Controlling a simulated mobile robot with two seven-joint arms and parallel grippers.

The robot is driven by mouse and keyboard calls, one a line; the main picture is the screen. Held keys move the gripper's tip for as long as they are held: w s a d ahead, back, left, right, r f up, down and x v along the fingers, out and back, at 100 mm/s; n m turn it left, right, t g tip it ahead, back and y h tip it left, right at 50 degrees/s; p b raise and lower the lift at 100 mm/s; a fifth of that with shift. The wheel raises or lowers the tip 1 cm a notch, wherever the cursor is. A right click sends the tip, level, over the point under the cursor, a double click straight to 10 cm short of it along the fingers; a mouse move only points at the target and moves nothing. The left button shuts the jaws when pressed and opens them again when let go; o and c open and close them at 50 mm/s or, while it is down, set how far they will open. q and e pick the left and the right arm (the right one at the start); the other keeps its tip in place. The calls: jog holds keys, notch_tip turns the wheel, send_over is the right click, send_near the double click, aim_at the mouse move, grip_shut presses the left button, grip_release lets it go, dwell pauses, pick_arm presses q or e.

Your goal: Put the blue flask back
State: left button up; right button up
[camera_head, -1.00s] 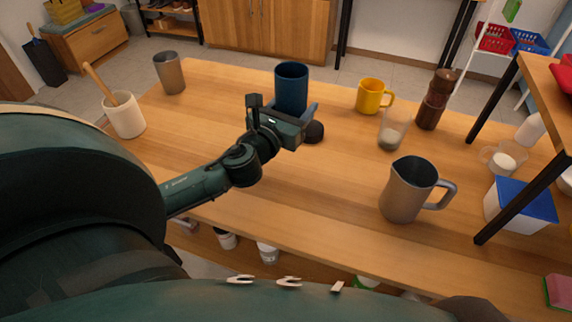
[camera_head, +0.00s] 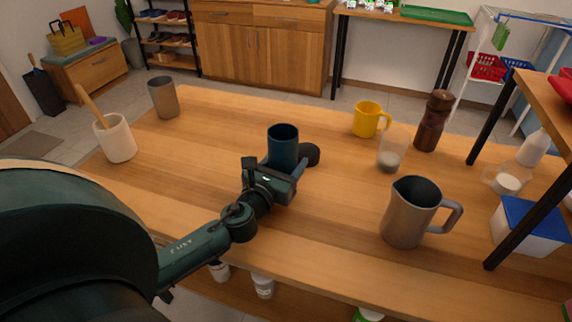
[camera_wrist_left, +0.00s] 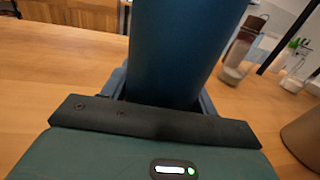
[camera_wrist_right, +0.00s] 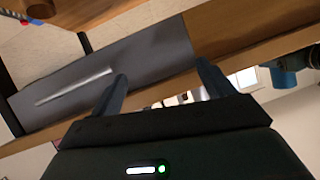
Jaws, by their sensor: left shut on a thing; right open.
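The dark blue flask (camera_head: 283,146) is upright in the middle of the wooden table, with its open mouth up. My left gripper (camera_head: 284,170) is shut around its lower part. In the left wrist view the flask (camera_wrist_left: 185,50) fills the space between the fingers (camera_wrist_left: 165,98). Its base is hidden by the gripper, so I cannot tell whether it touches the table. My right gripper (camera_wrist_right: 161,72) is open and empty in the right wrist view, in front of a grey panel (camera_wrist_right: 100,75). It is not in the head view.
A dark round object (camera_head: 309,154) is just right of the flask. A yellow mug (camera_head: 366,119), a glass (camera_head: 391,150), a brown grinder (camera_head: 432,122) and a metal pitcher (camera_head: 407,214) stand to the right. A grey cup (camera_head: 163,98) and a white crock (camera_head: 116,141) stand left.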

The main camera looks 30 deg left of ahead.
pick_arm(q)
jog(key=shift+r, duration=0.1)
jog(key=o, duration=1.1)
jog(key=shift+o, duration=0.2)
